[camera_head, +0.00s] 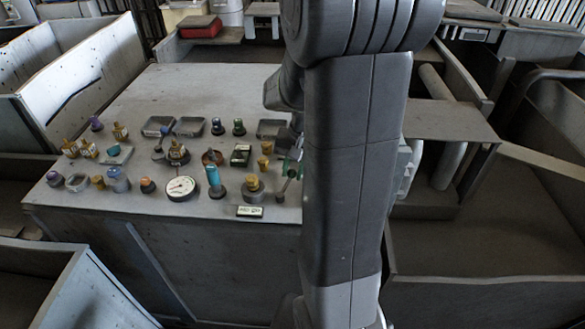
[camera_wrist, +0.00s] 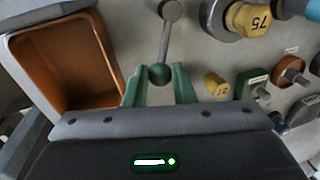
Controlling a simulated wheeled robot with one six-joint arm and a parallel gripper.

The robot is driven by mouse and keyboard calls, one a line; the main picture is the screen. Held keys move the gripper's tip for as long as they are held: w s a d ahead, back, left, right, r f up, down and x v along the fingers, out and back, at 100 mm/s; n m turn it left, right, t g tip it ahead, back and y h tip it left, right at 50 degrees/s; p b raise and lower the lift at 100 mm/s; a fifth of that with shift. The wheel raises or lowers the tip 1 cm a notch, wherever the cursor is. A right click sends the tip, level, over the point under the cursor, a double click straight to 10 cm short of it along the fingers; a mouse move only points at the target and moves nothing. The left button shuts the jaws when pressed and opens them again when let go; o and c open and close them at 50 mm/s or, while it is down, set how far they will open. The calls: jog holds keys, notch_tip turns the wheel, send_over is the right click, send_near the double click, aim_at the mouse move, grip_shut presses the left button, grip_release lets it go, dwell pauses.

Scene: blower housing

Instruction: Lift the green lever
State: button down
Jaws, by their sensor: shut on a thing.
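The green lever is a thin grey rod with a dark green ball knob (camera_wrist: 160,74), seen in the wrist view. Its rod runs up to a round grey base (camera_wrist: 168,10) at the top of that view. My gripper (camera_wrist: 160,82) has two green fingers shut on the knob, one on each side. In the head view my gripper (camera_head: 291,169) shows at the right end of the panel, partly hidden by my arm. The lever's base (camera_head: 279,197) shows just below it there.
Several knobs, buttons and a round gauge (camera_head: 181,188) crowd the grey panel left of my gripper. An orange-brown tray (camera_wrist: 62,62) lies left of the lever in the wrist view. A yellow knob (camera_wrist: 250,20) and a small yellow part (camera_wrist: 216,85) are on its right.

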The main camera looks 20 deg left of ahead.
jog(key=c, duration=1.5)
grip_release()
notch_tip(320, 180, up, 14)
jog(key=d, duration=0.2)
jog(key=shift+w+d+f, duration=0.2)
jog(key=shift+d, duration=0.15)
jog(key=a+f, duration=0.1)
jog(key=f, duration=0.8)
jog(key=a+f, duration=0.1)
jog(key=f, duration=0.3)
jog(key=shift+s+a+f, duration=0.2)
jog(key=shift+a+f, duration=0.1)
